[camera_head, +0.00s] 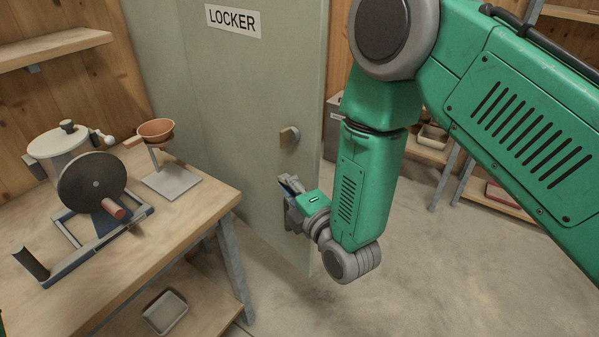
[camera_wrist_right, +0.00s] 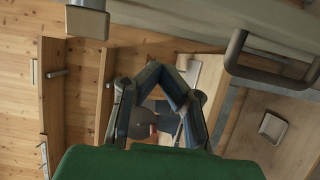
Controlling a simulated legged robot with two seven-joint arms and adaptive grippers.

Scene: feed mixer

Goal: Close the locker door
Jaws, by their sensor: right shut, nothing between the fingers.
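The grey-green locker door (camera_head: 255,90) stands upright in the middle of the head view, with a LOCKER label near its top. A small knob (camera_head: 289,135) sticks out near its right edge. I cannot tell how far the door stands open. My right gripper (camera_head: 286,183) is at the door's face, below the knob, and points left. I cannot tell whether it touches the door. In the wrist view its fingertips (camera_wrist_right: 154,68) meet with nothing between them. My left gripper is not in view.
A wooden workbench (camera_head: 185,235) stands left of the door. It holds a grinder-like machine with a dark disc (camera_head: 92,183) and a stand with an orange bowl (camera_head: 156,129). A tray (camera_head: 165,311) lies below. A dark bar handle (camera_wrist_right: 236,50) shows in the wrist view.

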